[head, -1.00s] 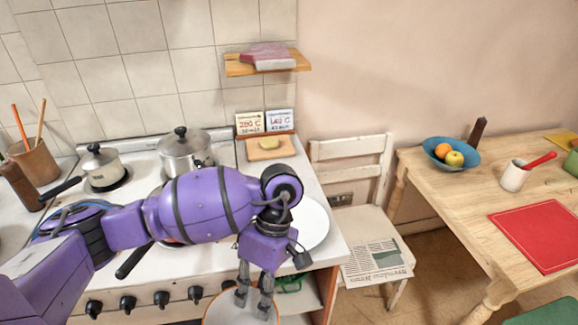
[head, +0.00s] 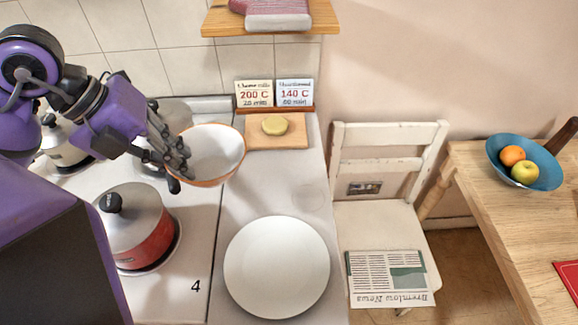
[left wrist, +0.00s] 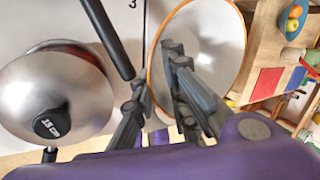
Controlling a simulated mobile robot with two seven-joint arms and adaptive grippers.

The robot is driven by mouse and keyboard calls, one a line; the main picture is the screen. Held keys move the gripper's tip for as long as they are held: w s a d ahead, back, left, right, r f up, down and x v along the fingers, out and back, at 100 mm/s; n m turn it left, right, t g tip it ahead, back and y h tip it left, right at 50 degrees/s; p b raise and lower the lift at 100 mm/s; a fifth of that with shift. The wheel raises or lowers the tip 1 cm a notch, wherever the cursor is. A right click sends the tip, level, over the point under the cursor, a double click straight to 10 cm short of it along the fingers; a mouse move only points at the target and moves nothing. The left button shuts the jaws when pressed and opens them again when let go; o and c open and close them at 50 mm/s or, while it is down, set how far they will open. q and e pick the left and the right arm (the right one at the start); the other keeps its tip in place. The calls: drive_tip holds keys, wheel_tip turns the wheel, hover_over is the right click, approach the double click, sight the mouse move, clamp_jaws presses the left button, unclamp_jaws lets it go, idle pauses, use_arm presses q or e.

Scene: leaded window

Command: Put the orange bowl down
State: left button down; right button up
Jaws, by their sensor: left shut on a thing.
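The orange bowl (head: 215,158), white inside with an orange rim, is in my left gripper (head: 178,165) in the head view. The gripper is shut on the bowl's left edge and holds it tilted above the boundary of the stove and the counter. The bowl also shows in the left wrist view (left wrist: 215,40), between and beyond the fingers (left wrist: 160,95). A white plate (head: 277,267) lies flat on the counter below and to the right of the bowl. My right gripper is not in view.
A red pot (head: 137,225) with a steel lid stands on the stove near my left arm. A board with a yellow piece (head: 275,125) lies behind the plate, below two cards (head: 273,94). A chair with a newspaper (head: 388,278) stands right of the counter. Bare counter lies around the plate.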

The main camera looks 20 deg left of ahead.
sight(227, 160)
use_arm(q)
drive_tip(key=shift+w+a+r+n, duration=0.15)
drive_tip(key=shift+w+r+n, duration=0.05)
drive_tip(key=shift+n, duration=0.1)
drive_tip(key=shift+w, duration=0.3)
drive_tip(key=w+d+f, duration=0.2)
drive_tip(key=w+d, duration=0.1)
drive_tip(key=w+d+f, duration=0.1)
drive_tip(key=w+d, duration=0.1)
drive_tip(key=shift+w+f, duration=0.1)
drive_tip(key=shift+w, duration=0.1)
drive_tip(key=w+d+f, duration=0.2)
drive_tip(key=f, duration=0.1)
drive_tip(key=w+f+b, duration=0.1)
drive_tip(key=f, duration=0.1)
drive_tip(key=shift+w+d+f, duration=0.1)
drive_tip(key=shift+w+d, duration=0.25)
drive_tip(key=shift+d, duration=0.05)
drive_tip(key=shift+w+d+f, duration=0.4)
drive_tip(key=shift+w+f, duration=0.05)
drive_tip(key=shift+f, duration=0.2)
wheel_tip(227, 160, down, 3)
drive_tip(key=shift+a, duration=0.1)
drive_tip(key=c, duration=1.7)
unclamp_jaws()
drive_tip(key=shift+c, duration=0.2)
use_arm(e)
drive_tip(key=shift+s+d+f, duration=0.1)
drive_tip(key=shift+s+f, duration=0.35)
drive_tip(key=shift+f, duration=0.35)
